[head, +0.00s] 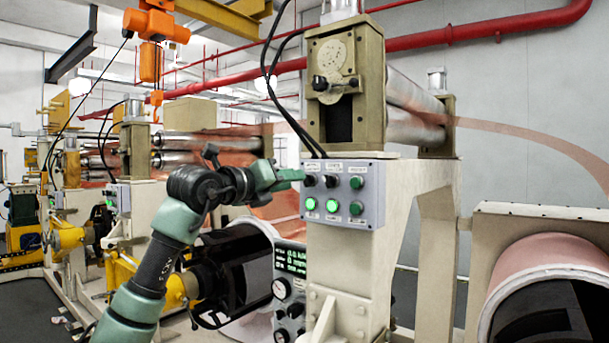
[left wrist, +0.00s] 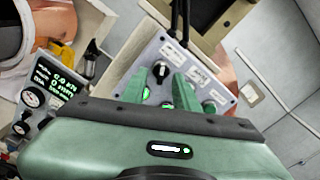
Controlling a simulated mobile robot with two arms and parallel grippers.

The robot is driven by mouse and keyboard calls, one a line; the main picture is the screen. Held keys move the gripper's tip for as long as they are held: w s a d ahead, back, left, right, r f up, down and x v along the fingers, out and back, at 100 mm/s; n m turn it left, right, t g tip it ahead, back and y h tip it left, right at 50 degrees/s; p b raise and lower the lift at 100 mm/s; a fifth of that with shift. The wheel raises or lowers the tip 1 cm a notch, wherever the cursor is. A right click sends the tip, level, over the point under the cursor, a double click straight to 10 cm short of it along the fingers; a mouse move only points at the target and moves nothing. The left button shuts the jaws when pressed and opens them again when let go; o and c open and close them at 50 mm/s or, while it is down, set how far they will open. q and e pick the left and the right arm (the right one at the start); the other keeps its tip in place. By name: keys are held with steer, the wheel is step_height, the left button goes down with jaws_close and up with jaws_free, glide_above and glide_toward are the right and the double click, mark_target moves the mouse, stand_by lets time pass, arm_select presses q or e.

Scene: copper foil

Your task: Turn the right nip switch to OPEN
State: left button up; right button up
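The grey control panel (head: 369,193) is on the front of the cream machine stand. Its upper row has a left black nip switch (head: 309,181), a right black nip switch (head: 330,181) and a green button. My left gripper (head: 298,175) is at the panel's left edge, in front of it; contact cannot be told. In the left wrist view, its two green fingers (left wrist: 160,89) are apart with nothing between them. The left switch (left wrist: 160,70) shows just beyond them there, while the right switch seems hidden behind the right finger. The switch positions are too small to read. My right gripper is not in view.
Two lit green buttons (head: 322,205) and a darker green one (head: 356,208) form the panel's lower row. A gauge panel (head: 289,262) stands lower left. Black cables (head: 276,95) hang down above the panel. A copper roll (head: 545,270) is at right.

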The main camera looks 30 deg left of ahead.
mark_target(307, 180)
arm_select(q)
steer(key=w, duration=0.2)
steer(key=w+p, duration=0.1)
steer(key=w, duration=0.1)
steer(key=shift+d, duration=0.25)
jaws_close()
